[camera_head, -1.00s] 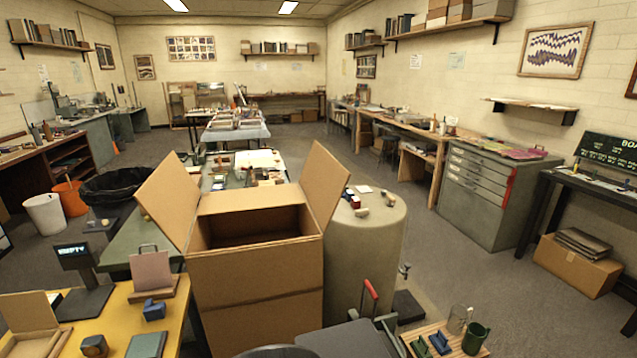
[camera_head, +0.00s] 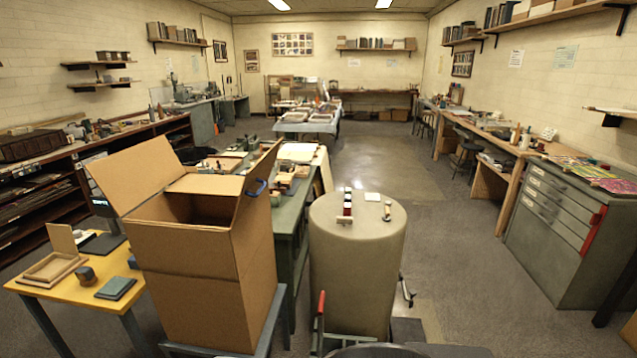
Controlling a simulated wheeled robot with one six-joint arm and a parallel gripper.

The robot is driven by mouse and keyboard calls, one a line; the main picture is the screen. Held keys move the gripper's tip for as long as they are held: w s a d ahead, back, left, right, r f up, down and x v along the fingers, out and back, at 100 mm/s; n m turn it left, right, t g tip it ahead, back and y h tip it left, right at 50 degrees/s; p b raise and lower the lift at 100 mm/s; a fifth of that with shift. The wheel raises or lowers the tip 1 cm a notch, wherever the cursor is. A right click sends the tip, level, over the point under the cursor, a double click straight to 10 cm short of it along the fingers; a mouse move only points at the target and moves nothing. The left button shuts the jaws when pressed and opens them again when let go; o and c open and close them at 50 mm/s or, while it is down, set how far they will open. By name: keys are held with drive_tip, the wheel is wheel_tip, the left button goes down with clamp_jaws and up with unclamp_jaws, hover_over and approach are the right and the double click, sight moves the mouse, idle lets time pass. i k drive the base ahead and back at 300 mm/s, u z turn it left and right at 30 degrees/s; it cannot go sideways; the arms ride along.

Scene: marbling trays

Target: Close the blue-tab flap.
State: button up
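A tall open cardboard box (camera_head: 196,297) stands left of the picture's middle on a low grey stand. Its left flap (camera_head: 122,172) stands up and leans outward to the left. The back flap (camera_head: 206,184) is also open and slopes away behind the opening. The inside is dark, and its bottom is hidden. My gripper is not in view.
A beige round pedestal (camera_head: 358,262) with small items on top stands right of the box. A yellow table (camera_head: 57,307) is at the left and a long green bench (camera_head: 285,229) behind. Open floor (camera_head: 447,240) lies right of the pedestal.

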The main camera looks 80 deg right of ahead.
sight(256, 178)
drive_tip(key=k, duration=0.55)
drive_tip(key=z, duration=1.9)
drive_tip(key=i, duration=0.5)
drive_tip(key=z, duration=0.1)
